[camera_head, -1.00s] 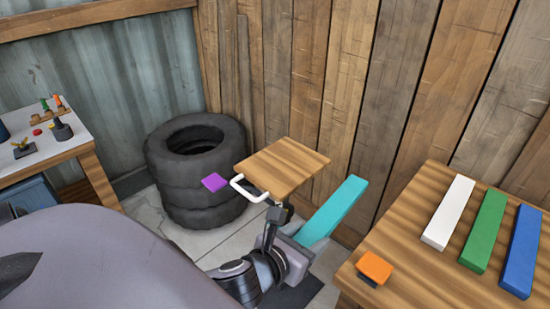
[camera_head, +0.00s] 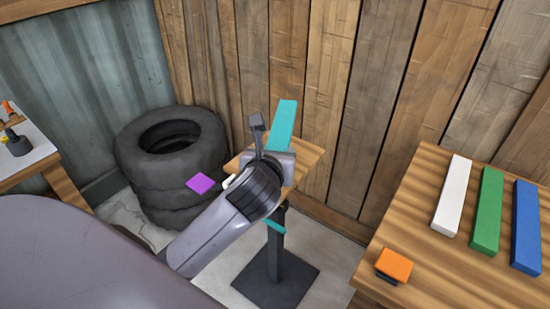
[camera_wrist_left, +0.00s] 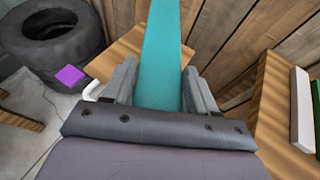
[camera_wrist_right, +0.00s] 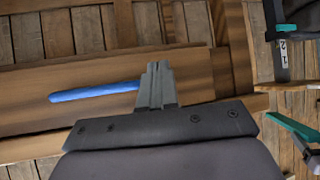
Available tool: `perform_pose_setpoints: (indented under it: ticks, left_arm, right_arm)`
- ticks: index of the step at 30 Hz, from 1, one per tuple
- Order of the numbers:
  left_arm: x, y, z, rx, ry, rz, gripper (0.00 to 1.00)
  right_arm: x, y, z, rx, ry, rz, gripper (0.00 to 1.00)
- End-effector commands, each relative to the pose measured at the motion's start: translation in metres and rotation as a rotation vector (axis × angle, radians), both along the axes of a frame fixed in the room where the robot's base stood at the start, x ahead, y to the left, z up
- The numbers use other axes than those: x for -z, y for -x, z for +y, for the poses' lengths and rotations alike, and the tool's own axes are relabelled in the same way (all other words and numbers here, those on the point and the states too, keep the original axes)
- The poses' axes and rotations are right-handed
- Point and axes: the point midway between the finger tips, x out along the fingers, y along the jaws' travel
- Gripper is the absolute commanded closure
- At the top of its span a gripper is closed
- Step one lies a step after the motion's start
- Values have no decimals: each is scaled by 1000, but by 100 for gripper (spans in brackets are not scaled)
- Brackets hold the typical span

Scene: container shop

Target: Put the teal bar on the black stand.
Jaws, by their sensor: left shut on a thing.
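The teal bar (camera_head: 284,122) is in my left gripper (camera_head: 270,150), its far end pointing up and away over the wooden top of the stand. In the left wrist view the bar (camera_wrist_left: 162,50) runs between both fingers (camera_wrist_left: 160,88). The black stand (camera_head: 278,282) has a square base, a post with a teal band, and a wooden top (camera_head: 312,158), partly hidden by my left gripper and arm. Whether the bar touches the top cannot be told. My right gripper (camera_wrist_right: 158,85) shows only in its wrist view, fingers together, with a blue rod-like thing (camera_wrist_right: 95,92) beside or behind them.
A purple square (camera_head: 200,183) shows left of the stand's top. Stacked tyres (camera_head: 170,160) stand at left. A wooden table (camera_head: 430,275) at right holds white (camera_head: 452,195), green (camera_head: 487,212) and blue bars (camera_head: 525,228) and an orange block (camera_head: 394,264). A plank wall rises behind.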

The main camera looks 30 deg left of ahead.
Motion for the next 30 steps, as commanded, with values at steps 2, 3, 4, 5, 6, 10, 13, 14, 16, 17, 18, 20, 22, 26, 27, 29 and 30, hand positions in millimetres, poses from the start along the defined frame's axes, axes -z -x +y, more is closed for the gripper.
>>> perform_pose_setpoints:
  ticks: [2, 3, 4, 5, 6, 10, 13, 14, 16, 17, 18, 20, 22, 26, 27, 29, 30]
  left_arm:
    - [-22, -15, 7, -90, 9, -9, 81]
    - [-30, -21, 11, -131, 8, -8, 81]
    - [-36, -24, 13, -159, 6, -7, 81]
    - [-42, -26, 15, -185, 5, -6, 81]
    - [-49, -29, 17, -215, 4, -5, 81]
    - [-65, -35, 19, -282, 0, -3, 81]
    - [-70, -36, 19, -307, -3, -1, 81]
    - [-68, -37, 19, -311, -3, 0, 81]
    - [-59, -37, 19, -316, -4, 4, 81]
    - [-53, -37, 19, -317, -5, 4, 81]
    - [-43, -36, 19, -317, -6, 6, 81]
    - [-26, -36, 19, -317, -6, 7, 81]
    - [-7, -36, 19, -316, -6, 7, 81]
    - [28, -36, 19, -315, -6, 6, 81]
    - [39, -36, 19, -315, -6, 6, 81]
    - [53, -36, 19, -315, -7, 4, 81]
    - [61, -36, 19, -316, -6, 3, 81]
  right_arm:
    - [2, 0, 0, 0, 0, 0, 100]
    - [3, 0, 0, 0, 0, 0, 100]
    - [3, 0, 0, 0, 0, 0, 100]
    - [3, 0, 0, 0, 0, 0, 100]
    - [4, 0, 0, 0, 0, 0, 100]
    - [5, 0, 0, 0, 1, 0, 100]
    - [5, 0, 0, 0, 1, 0, 100]
    - [6, 0, 0, 0, 1, 0, 100]
    - [8, 0, -1, 0, 1, 0, 100]
    - [10, 0, -1, 0, 1, 0, 100]
    - [12, 0, -1, 0, 1, 0, 100]
    - [15, 0, -1, 0, 1, 0, 100]
    - [19, 0, -1, 0, 1, 0, 100]
    - [27, 0, -1, 0, 1, 0, 100]
    - [29, 0, -1, 0, 1, 0, 100]
    - [32, 0, -1, 0, 1, 0, 100]
    - [34, 0, -1, 0, 1, 0, 100]
